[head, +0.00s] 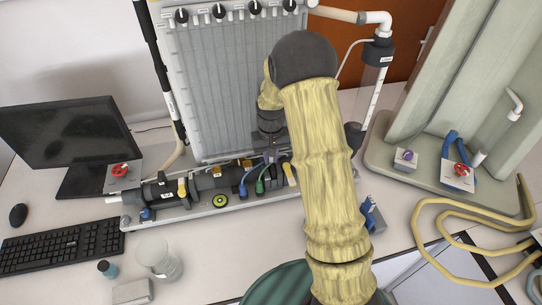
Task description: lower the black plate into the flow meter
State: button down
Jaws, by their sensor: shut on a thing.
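A black horizontal pipe assembly (205,184), which looks like the flow meter, lies along the low base in front of the grey manometer board. It carries blue, green and yellow fittings. My gripper (270,153) points down over the right part of this assembly, in front of the board's lower right. It is small and partly covered by my arm. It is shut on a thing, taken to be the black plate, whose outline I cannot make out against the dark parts. I cannot tell whether the plate touches the flow meter.
The manometer board (215,85) rises close behind. A clear tube with a black cap (374,85) stands right of my arm. A beaker (158,258), keyboard (62,247) and monitor (68,133) are left. A second board's base (400,178) and a yellow hose (425,222) are right.

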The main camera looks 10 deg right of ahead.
jog(key=shift+f, duration=0.4)
jog(key=c, duration=1.3)
grip_release()
jog(key=shift+r, duration=0.1)
notch_tip(320, 180, up, 17)
jog(key=b, duration=0.4)
jog(key=shift+r, duration=0.15)
